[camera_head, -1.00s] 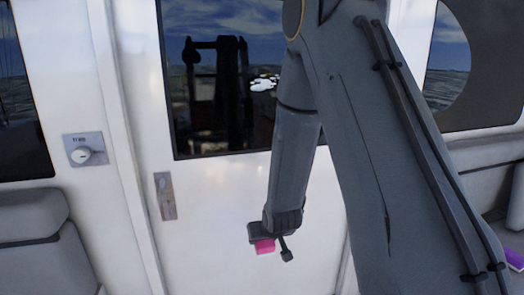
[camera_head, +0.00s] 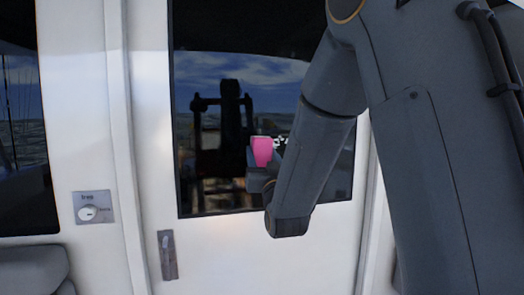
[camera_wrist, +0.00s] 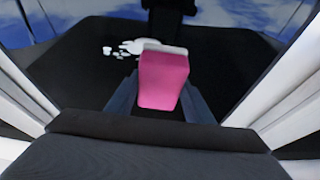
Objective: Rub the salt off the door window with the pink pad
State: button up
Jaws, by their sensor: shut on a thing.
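The pink pad (camera_head: 262,151) is held in my gripper (camera_head: 258,170), in front of the lower part of the door window (camera_head: 215,110). In the wrist view the pad (camera_wrist: 163,80) sits between the two fingers of my gripper (camera_wrist: 160,98), with a pale layer along its far edge. White salt (camera_head: 281,142) shows on the window just right of the pad in the head view. In the wrist view the salt (camera_wrist: 125,46) lies left of and beyond the pad, partly hidden behind it. I cannot tell whether the pad touches the glass.
The white door has a handle plate (camera_head: 168,255) below the window at left. A round dial (camera_head: 90,208) is on the wall further left. A grey seat (camera_head: 35,270) stands at the lower left. The dark window glass carries reflections.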

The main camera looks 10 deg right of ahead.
jog(key=shift+r, duration=0.6)
jog(key=shift+w, duration=2.85)
jog(key=shift+w+b, duration=0.6)
jog(key=shift+w, duration=0.6)
jog(key=shift+d, duration=0.1)
jog(key=d+b, duration=0.5)
jog(key=d, duration=0.8)
jog(key=shift+d, duration=0.3)
jog(key=shift+s+a+b, duration=0.1)
jog(key=shift+a+b, duration=0.75)
jog(key=shift+a, duration=1)
jog(key=a+b, duration=0.4)
jog(key=a, duration=0.6)
